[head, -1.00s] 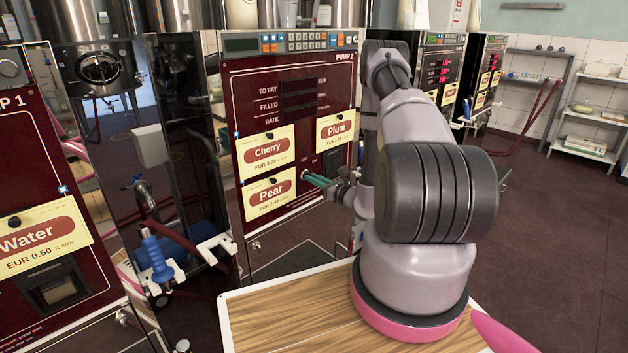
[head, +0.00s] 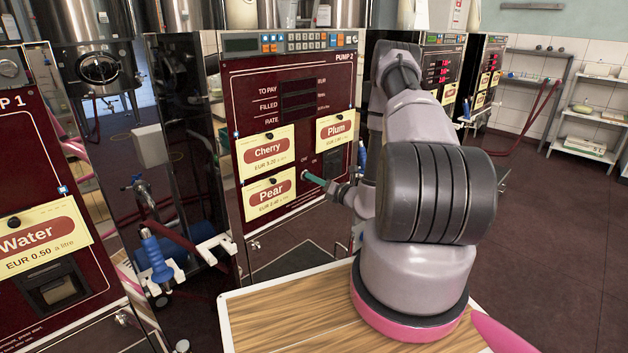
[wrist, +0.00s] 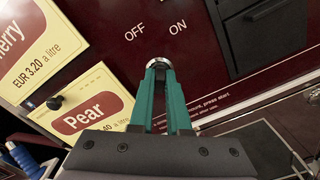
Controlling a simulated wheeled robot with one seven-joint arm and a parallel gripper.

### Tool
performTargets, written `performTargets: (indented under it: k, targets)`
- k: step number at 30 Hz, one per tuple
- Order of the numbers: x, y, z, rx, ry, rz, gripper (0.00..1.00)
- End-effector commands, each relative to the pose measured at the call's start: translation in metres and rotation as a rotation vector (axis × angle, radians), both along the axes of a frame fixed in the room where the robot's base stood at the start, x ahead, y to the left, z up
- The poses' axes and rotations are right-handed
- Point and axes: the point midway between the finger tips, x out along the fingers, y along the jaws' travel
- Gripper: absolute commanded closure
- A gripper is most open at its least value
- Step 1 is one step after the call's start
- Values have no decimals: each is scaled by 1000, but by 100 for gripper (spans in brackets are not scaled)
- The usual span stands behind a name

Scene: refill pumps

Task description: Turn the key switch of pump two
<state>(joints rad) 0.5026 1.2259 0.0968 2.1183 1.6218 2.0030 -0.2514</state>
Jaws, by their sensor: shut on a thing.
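Pump two (head: 235,95) is a dark red panel with a chrome frame and "PUMP 2" at its top right. Its key switch (wrist: 158,63) is a round silver piece below the printed OFF and ON marks in the wrist view. My gripper (wrist: 161,72) has teal fingers, shut on the key switch, whose middle they hide. I cannot tell which mark the key points to. In the head view my gripper (head: 314,179) reaches the panel right of the Pear card (head: 270,193). The pump's displays (head: 297,95) are dark.
The Cherry card (head: 267,150) and Plum card (head: 335,129) are also on the panel. A dark slot (wrist: 262,30) lies right of the switch. Pump one (head: 30,150) stands at the left. My arm hides part of the panel's right side.

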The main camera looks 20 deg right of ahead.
Motion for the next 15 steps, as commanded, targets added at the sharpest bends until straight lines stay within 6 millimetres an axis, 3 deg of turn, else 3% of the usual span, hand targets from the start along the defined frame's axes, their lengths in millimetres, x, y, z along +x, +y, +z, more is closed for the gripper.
performTargets:
  k: [15]
  targets:
    - [-1, -1, -2, 333, 140, -1, 100]
